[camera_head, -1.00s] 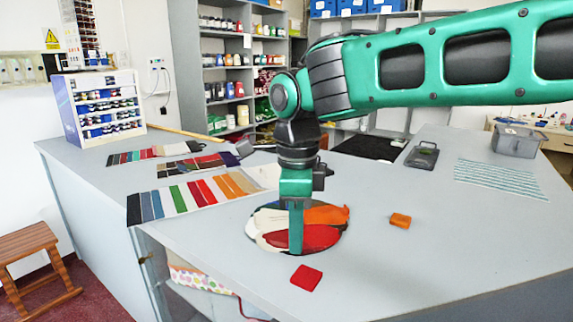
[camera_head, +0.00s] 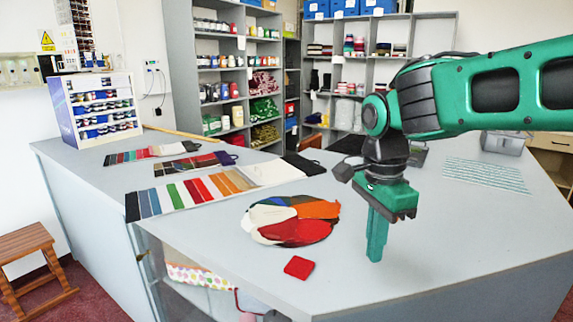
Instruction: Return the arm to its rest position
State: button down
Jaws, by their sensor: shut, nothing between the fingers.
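My gripper (camera_head: 376,256) is green, points down and is shut with nothing between its fingers. It hangs over the right part of the grey counter (camera_head: 350,285), to the right of the round colour palette. My green arm (camera_head: 490,90) reaches in from the right edge. The orange block is not visible in this view; my gripper covers that part of the counter.
A round disc of coloured swatches (camera_head: 292,220) and a red square (camera_head: 299,267) lie on the counter. Swatch strips (camera_head: 200,190) lie at left, beside a paint display (camera_head: 97,108). A striped sheet (camera_head: 487,175) and grey box (camera_head: 503,142) are at right.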

jog(key=s+d+f+n, duration=0.2)
jog(key=s+d, duration=0.1)
jog(key=d, duration=0.4)
jog(key=s+d+f+n, duration=0.1)
jog(key=s+d+n, duration=0.15)
jog(key=d, duration=0.55)
jog(key=s+d+f+n, duration=0.2)
jog(key=s+d+f, duration=0.1)
jog(key=s, duration=0.3)
jog(key=s+d+f+n, duration=0.2)
jog(key=s+d+f, duration=0.1)
jog(key=s+d, duration=0.2)
jog(key=shift+s+d+y, duration=0.4)
jog(key=shift+s, duration=0.55)
jog(key=shift+w+f, duration=0.3)
jog(key=shift+w, duration=0.35)
